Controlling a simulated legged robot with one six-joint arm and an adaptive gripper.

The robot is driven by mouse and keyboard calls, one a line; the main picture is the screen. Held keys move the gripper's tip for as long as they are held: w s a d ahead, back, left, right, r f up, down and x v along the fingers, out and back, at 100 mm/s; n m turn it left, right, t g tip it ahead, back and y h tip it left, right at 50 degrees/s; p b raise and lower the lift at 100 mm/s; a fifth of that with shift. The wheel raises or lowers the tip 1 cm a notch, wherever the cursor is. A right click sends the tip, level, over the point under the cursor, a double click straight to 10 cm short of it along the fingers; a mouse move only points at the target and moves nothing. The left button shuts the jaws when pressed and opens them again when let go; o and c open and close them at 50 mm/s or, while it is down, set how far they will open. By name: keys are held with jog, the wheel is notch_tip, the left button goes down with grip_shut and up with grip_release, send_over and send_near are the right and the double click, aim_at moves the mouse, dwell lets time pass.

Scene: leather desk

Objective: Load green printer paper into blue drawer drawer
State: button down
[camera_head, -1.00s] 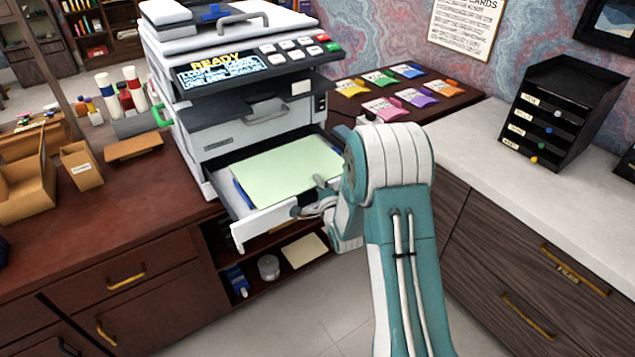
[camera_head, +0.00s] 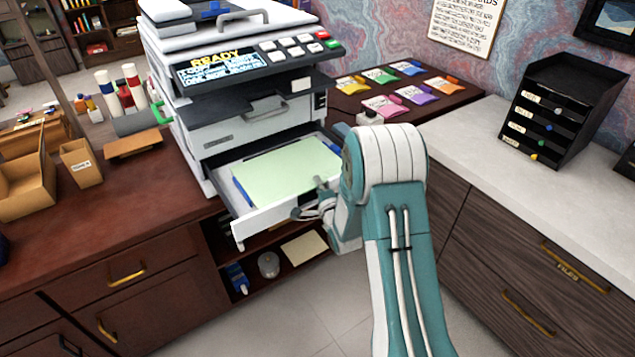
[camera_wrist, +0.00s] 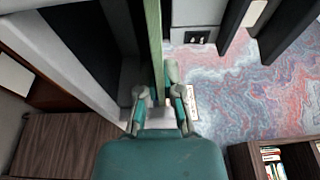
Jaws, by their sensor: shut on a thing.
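The green printer paper (camera_head: 285,170) lies flat over the printer's open drawer (camera_head: 270,224), which has a white front and a blue strip at the left inside. In the wrist view the paper (camera_wrist: 155,40) shows edge-on as a thin green strip between my fingers. My gripper (camera_head: 318,198) is at the paper's near right edge, above the drawer front, and is shut on the paper. It also shows in the wrist view (camera_wrist: 158,88). My wrist hides the drawer's right end. I cannot tell whether the paper touches the drawer floor.
The printer (camera_head: 240,90) stands above the drawer. An open shelf below holds a blue item, a small round container and a pale sheet (camera_head: 304,248). Colored packets (camera_head: 410,94) lie behind. A black tray rack (camera_head: 565,108) stands on the pale counter at right.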

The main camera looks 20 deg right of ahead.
jog(key=shift+f, duration=0.8)
jog(key=c, duration=0.7)
grip_release()
jog(key=shift+f, duration=0.1)
jog(key=shift+s+f, duration=0.1)
jog(key=shift+f, duration=0.1)
jog(key=shift+s, duration=0.1)
jog(key=s, duration=1.1)
jog(key=shift+s+d+r, duration=0.15)
jog(key=shift+s+d, duration=0.1)
jog(key=shift+d, duration=0.15)
